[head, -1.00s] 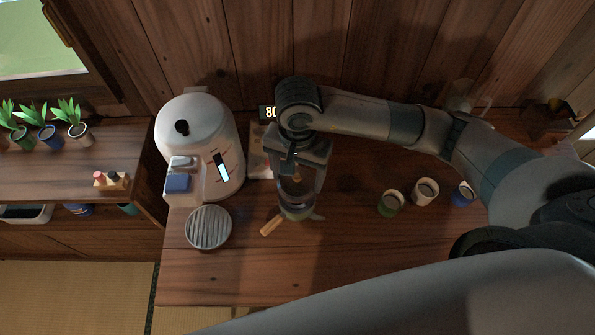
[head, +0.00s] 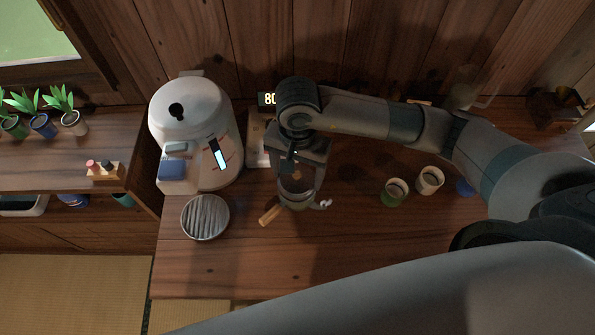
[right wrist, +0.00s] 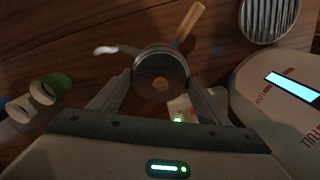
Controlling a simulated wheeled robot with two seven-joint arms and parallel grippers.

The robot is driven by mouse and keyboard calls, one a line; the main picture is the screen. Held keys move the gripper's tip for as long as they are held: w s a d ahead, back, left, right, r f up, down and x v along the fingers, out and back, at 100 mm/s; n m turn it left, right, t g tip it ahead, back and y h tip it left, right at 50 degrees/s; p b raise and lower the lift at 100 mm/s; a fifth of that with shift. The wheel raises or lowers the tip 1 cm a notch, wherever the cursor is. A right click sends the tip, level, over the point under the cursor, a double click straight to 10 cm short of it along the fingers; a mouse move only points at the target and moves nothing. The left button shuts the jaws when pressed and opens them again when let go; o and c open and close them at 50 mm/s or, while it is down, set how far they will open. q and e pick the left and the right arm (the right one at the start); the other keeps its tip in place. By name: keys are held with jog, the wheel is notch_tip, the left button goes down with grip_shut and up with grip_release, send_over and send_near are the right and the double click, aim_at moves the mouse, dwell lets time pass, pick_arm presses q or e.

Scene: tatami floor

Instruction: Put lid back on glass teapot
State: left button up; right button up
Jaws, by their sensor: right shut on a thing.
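The glass teapot (head: 296,203) stands on the wooden counter with its wooden handle (head: 269,215) to the lower left and a pale spout (head: 325,204) to the right. My right gripper (head: 298,190) is over it, pointing down. In the right wrist view, the round lid (right wrist: 160,70) with a grey rim and a small wooden knob lies between the fingertips, and the gripper is shut on it. The lid covers the pot's opening from that side; I cannot tell whether it touches the pot. The handle (right wrist: 189,22) and spout (right wrist: 117,50) stick out behind. My left gripper is not in view.
A white water boiler (head: 195,130) stands left of the teapot, with a round slatted tray (head: 205,217) in front. A small display (head: 267,99) is behind. Green (head: 395,193), white (head: 430,181) and blue (head: 465,187) cups stand right. The counter's front is clear.

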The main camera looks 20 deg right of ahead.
jog(key=b, duration=0.4)
jog(key=shift+f, duration=0.2)
dwell(4.7)
dwell(0.4)
jog(key=o, duration=1.1)
jog(key=shift+o, duration=1.2)
jog(key=shift+r, duration=0.1)
jog(key=shift+r+p, duration=0.7)
jog(key=shift+r, duration=2.75)
